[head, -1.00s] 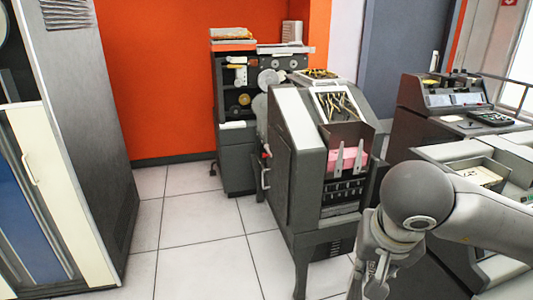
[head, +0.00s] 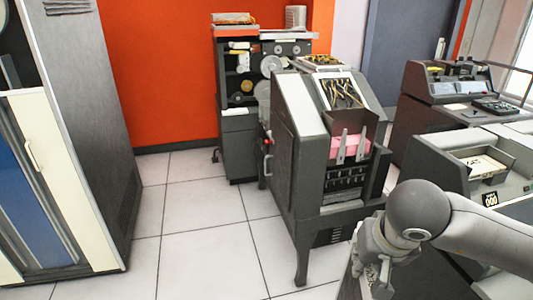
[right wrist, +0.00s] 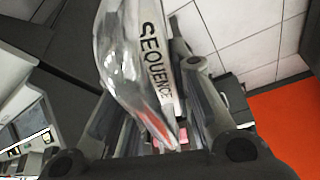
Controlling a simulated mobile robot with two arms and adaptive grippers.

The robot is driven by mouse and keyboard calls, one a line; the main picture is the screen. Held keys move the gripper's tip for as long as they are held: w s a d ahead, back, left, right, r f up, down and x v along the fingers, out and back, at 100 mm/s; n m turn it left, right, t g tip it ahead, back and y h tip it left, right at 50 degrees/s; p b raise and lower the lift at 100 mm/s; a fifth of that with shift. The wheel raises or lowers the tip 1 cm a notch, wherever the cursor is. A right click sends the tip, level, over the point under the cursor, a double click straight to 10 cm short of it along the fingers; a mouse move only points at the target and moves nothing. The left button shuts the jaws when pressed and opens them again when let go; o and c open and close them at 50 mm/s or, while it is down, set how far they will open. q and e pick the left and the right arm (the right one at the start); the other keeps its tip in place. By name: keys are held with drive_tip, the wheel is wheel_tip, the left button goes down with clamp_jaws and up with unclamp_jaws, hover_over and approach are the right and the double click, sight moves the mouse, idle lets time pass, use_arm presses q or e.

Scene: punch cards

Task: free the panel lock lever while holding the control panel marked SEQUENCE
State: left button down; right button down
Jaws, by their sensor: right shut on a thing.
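The control panel marked SEQUENCE (right wrist: 156,60) shows in the right wrist view as a pale piece with black lettering and a shiny, clear-looking side. My right gripper (right wrist: 160,115) is shut on it, with the panel between the two fingers. In the head view my right gripper (head: 374,272) is low, in front of the dark grey card machine (head: 293,165), and the panel cannot be made out there. I cannot pick out the panel lock lever for certain. A red-tipped handle (head: 267,142) sticks out from the machine's left side. My left gripper is not in view.
A tall grey cabinet (head: 88,110) stands at the left. A tape unit (head: 238,125) stands behind the card machine against the orange wall. Consoles (head: 450,150) fill the right side. The tiled floor (head: 200,235) between cabinet and machine is clear.

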drive_tip(key=shift+w+d+f+n, duration=0.1)
drive_tip(key=shift+f+n, duration=0.15)
drive_tip(key=shift+f, duration=0.35)
drive_tip(key=shift+w+a+f+n, duration=0.1)
drive_tip(key=shift+f+n, duration=0.1)
drive_tip(key=shift+f, duration=0.35)
drive_tip(key=shift+w+d+f+n, duration=0.1)
drive_tip(key=shift+f+n, duration=0.15)
drive_tip(key=shift+f, duration=0.35)
